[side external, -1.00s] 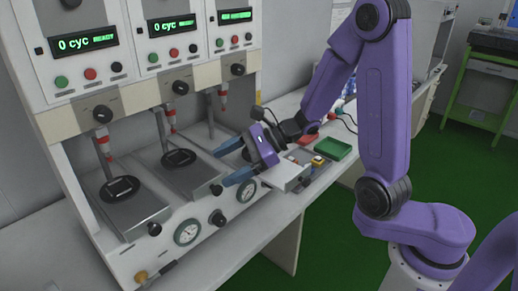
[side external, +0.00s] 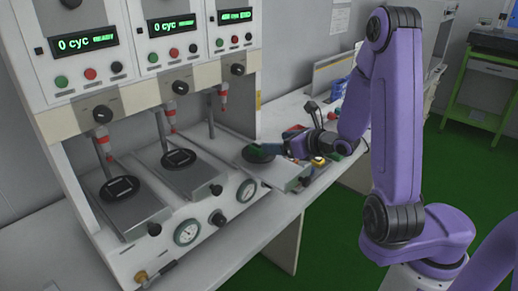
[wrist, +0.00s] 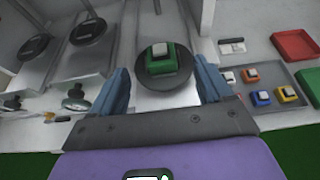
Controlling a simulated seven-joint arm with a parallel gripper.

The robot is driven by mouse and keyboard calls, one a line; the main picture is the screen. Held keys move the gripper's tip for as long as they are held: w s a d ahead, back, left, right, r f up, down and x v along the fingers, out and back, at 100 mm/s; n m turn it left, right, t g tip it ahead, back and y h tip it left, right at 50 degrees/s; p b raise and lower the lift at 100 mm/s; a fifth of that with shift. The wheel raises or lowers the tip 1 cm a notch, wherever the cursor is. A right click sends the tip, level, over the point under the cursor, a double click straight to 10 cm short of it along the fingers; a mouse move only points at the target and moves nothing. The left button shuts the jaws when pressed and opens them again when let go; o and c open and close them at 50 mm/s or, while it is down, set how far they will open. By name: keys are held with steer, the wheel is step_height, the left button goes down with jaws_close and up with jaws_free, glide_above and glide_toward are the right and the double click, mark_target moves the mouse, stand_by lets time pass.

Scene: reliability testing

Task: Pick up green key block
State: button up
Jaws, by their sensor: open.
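The green key block (wrist: 163,62), with a pale key top, sits on the round dark plate (wrist: 150,79) of the rightmost test station. In the wrist view it lies between the two blue fingers of my gripper (wrist: 161,76), with a gap on each side. My gripper is open and empty. In the side view, my gripper (side external: 272,149) is low over that same station, its fingers pointing left. There the block is largely hidden by the fingers.
A red press tip (side external: 223,97) hangs above the station. A grey tray (wrist: 290,106) with several coloured key blocks lies to the right. Red (wrist: 295,44) and green (wrist: 309,79) bins stand beyond. The other two plates (wrist: 88,31) are empty of key blocks.

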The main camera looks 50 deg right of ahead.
mark_target(258, 141)
steer(key=shift+x, duration=0.9)
steer(key=shift+w, duration=0.1)
steer(key=shift+x, duration=2.6)
steer(key=shift+c, duration=0.4)
steer(key=c, duration=1)
steer(key=shift+c, duration=0.5)
steer(key=shift+r, duration=0.1)
